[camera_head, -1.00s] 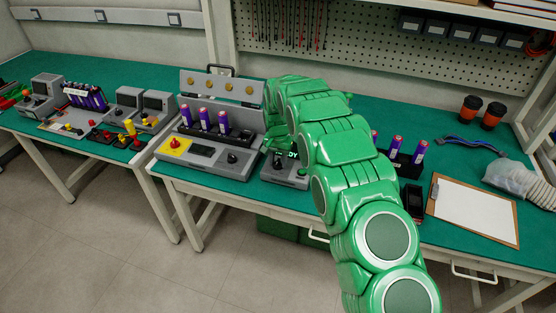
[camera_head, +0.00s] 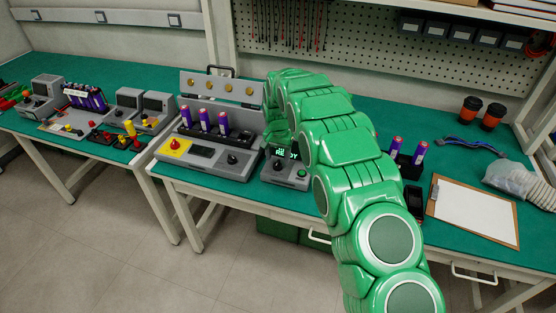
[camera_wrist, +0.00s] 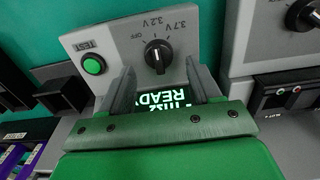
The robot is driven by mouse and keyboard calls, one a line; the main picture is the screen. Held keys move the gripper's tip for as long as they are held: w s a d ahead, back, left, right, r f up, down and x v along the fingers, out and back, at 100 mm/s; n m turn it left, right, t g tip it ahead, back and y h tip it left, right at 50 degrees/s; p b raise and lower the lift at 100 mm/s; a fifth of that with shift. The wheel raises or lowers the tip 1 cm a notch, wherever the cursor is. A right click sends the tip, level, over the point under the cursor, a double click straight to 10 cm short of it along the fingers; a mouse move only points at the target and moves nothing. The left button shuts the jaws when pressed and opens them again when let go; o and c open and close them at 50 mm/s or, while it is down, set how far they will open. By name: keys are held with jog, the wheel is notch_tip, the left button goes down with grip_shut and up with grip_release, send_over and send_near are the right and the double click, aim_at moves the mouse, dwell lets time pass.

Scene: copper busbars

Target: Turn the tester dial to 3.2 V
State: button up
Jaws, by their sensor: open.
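The tester is a grey box (camera_head: 285,178) on the green bench, partly hidden by my arm in the head view. Its black dial (camera_wrist: 157,57) shows in the wrist view, with OFF, 3.2 V and 3.7 V marks around it. I cannot tell for sure which mark its pointer faces. The green TEST button (camera_wrist: 93,65) is beside the dial. A lit display (camera_wrist: 165,100), upside down here, reads READY, with another line partly covered. My gripper (camera_wrist: 160,72) is open and empty, its fingers apart on either side of the display, near the dial but not closed on it.
A larger grey station (camera_head: 205,157) with a yellow panel and purple cells stands left of the tester. A black holder with purple cells (camera_head: 411,168) and a clipboard (camera_head: 473,210) lie to the right. A neighbouring grey device (camera_wrist: 275,70) is close beside my gripper in the wrist view.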

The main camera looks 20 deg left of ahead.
aim_at(279, 161)
notch_tip(279, 161, up, 4)
jog(key=shift+r, duration=0.65)
jog(key=shift+d+r, duration=0.1)
jog(key=s+d+r, duration=0.6)
jog(key=d, duration=0.3)
jog(key=s+d+r, duration=0.5)
jog(key=d+r, duration=0.1)
jog(key=d, duration=0.3)
jog(key=s+d+r, duration=0.6)
jog(key=d+r, duration=0.1)
jog(key=d, duration=0.2)
jog(key=s+d, duration=0.4)
jog(key=s, duration=0.7)
jog(key=s+d+g, duration=0.1)
jog(key=s+d, duration=0.3)
jog(key=s, duration=0.7)
jog(key=s+d, duration=0.5)
jog(key=s, duration=0.6)
jog(key=shift+r+g, duration=0.25)
jog(key=shift+g, duration=0.15)
